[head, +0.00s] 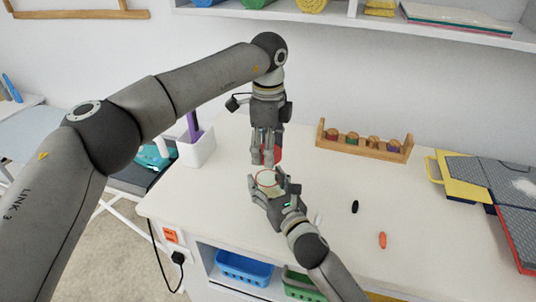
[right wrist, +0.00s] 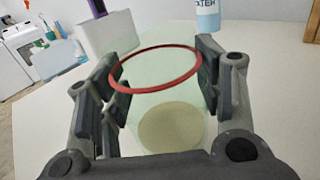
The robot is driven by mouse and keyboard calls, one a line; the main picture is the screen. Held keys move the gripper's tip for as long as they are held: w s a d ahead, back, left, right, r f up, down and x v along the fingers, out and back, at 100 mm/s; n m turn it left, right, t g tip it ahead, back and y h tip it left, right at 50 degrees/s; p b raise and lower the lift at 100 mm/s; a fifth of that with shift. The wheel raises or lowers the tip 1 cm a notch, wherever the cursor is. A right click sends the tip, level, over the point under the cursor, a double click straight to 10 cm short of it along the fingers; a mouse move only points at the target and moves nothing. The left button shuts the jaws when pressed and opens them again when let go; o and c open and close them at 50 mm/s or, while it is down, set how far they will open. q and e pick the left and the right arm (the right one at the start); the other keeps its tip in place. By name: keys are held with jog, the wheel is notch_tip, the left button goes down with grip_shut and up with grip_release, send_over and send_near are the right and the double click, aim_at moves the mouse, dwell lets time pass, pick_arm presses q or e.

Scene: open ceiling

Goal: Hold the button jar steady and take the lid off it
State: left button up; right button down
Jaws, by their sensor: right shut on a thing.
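The button jar (right wrist: 160,95) is clear glass with a red ring at its top and a beige disc showing through it. In the head view only its red-ringed top (head: 266,178) shows well, and the fingers hide its sides. My right gripper (right wrist: 155,85) is shut around the jar, a finger on each side; it also shows in the head view (head: 270,185). My left gripper (head: 263,158) points down just above and behind the jar. A red thing (head: 278,153) shows by its fingers; whether it is the lid or held is unclear.
A white holder (head: 196,147) with a purple item stands at the left. A wooden rack (head: 364,142) stands at the back. A black piece (head: 355,206) and an orange piece (head: 382,240) lie at the right. A pale-blue bottle (right wrist: 207,16) shows in the right wrist view.

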jog(key=shift+c, duration=1.7)
grip_release()
jog(key=shift+f, duration=0.1)
jog(key=v, duration=1.1)
jog(key=shift+s+d, duration=0.2)
jog(key=shift+s, duration=0.3)
